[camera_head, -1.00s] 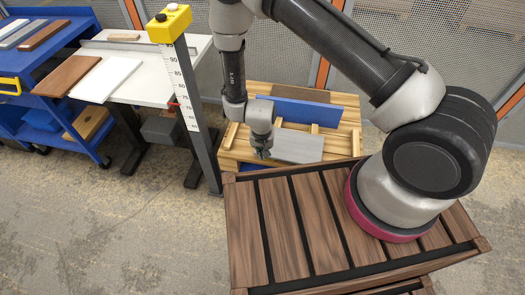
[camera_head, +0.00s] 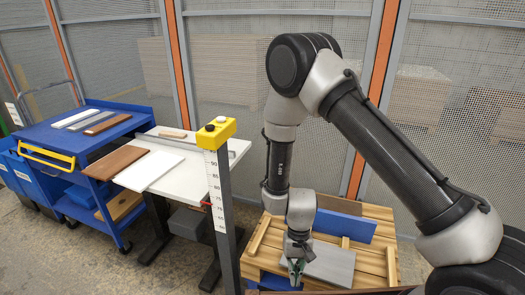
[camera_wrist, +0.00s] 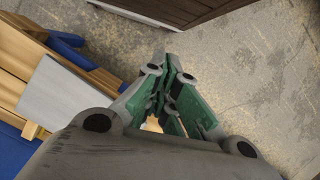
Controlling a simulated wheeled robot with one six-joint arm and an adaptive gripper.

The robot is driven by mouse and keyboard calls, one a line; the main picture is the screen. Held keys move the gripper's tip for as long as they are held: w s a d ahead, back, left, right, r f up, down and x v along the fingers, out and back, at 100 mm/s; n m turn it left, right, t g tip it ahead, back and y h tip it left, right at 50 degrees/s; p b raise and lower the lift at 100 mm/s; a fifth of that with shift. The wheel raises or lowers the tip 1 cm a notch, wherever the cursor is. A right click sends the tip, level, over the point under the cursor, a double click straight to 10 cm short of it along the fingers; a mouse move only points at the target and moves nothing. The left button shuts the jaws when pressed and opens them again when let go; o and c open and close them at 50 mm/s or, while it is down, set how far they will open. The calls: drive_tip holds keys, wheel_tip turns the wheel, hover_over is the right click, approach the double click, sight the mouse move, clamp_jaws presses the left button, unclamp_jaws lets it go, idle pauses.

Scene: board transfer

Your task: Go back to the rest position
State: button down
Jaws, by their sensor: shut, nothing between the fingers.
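My gripper (camera_head: 296,270) is shut and empty in the head view, in front of the grey board on the wooden pallet. In the wrist view my gripper (camera_wrist: 172,70) has its green-padded fingers together, with nothing between them. The bare floor shows beyond the fingertips. My arm bends up from the lower right of the head view and comes down to the wrist over the pallet's near side.
The wooden pallet (camera_head: 377,262) bears a grey board (camera_head: 335,262) and a blue board (camera_head: 345,227). A white table (camera_head: 215,163) holds brown and white boards. A blue cart (camera_head: 55,142) stands at left. A post with a yellow top (camera_head: 216,133) stands close left of my arm.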

drive_tip(key=d+r+n, duration=0.1)
drive_tip(key=d+r, duration=0.3)
drive_tip(key=r, duration=0.5)
drive_tip(key=d+r, duration=0.3)
drive_tip(key=r, duration=0.5)
drive_tip(key=d+r+n, duration=0.1)
drive_tip(key=d+r, duration=0.3)
drive_tip(key=r, duration=0.5)
drive_tip(key=s+d+r+m+t, duration=0.1)
drive_tip(key=s+d+r+t, duration=0.3)
drive_tip(key=d+r, duration=0.3)
drive_tip(key=s+d+r+m+t, duration=0.1)
drive_tip(key=s+d+r+t, duration=0.2)
drive_tip(key=d+r, duration=0.5)
wheel_tip(320, 180, up, 5)
drive_tip(key=shift+s+d+r+t, duration=0.15)
drive_tip(key=shift+s+d+t, duration=0.1)
drive_tip(key=shift+s+t, duration=0.2)
